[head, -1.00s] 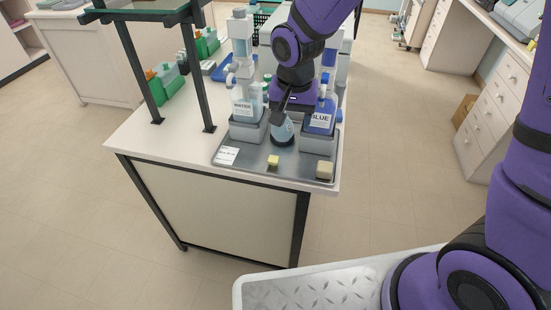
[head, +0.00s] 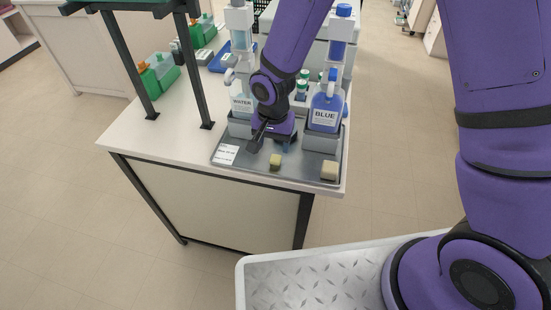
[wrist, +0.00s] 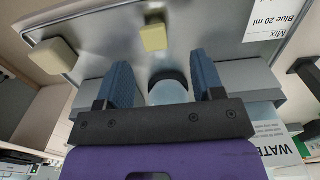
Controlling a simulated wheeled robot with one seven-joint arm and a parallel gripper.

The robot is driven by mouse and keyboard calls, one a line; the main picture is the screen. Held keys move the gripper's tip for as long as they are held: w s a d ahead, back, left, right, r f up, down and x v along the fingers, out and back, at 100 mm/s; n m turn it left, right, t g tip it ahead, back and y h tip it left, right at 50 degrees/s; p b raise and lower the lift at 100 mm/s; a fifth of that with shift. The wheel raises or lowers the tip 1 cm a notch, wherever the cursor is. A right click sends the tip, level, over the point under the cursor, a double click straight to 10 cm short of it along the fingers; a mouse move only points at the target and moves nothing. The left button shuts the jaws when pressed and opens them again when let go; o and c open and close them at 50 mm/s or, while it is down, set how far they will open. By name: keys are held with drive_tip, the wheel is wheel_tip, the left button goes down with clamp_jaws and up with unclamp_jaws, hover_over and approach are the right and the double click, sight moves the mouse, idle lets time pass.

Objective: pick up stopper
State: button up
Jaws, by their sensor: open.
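Two small blocks lie on the steel tray (head: 300,171) near its front edge: a yellow one (head: 275,162), also in the wrist view (wrist: 154,36), and a larger tan one (head: 329,170), also in the wrist view (wrist: 53,56). I cannot tell which, if either, is the stopper. My gripper (head: 274,146) is low over the tray, behind the yellow block. In the wrist view its blue fingers (wrist: 164,68) are apart. A pale blue flask (wrist: 169,93) with a dark base shows between them, partly hidden by the palm; I cannot see contact.
The WATER bottle (head: 240,103) stands left of my gripper and the BLUE bottle (head: 325,112) right, each in a grey holder. A white label card (head: 227,154) lies at the tray's left. A dark-legged rack (head: 196,75) stands further left.

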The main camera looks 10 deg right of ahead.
sight(275, 157)
drive_tip(key=shift+d+f, duration=0.15)
drive_tip(key=shift+f, duration=1.35)
drive_tip(key=shift+d+f, duration=0.15)
drive_tip(key=shift+f, duration=1.35)
drive_tip(key=c, duration=1.1)
drive_tip(key=shift+o, duration=0.2)
drive_tip(key=shift+r, duration=0.15)
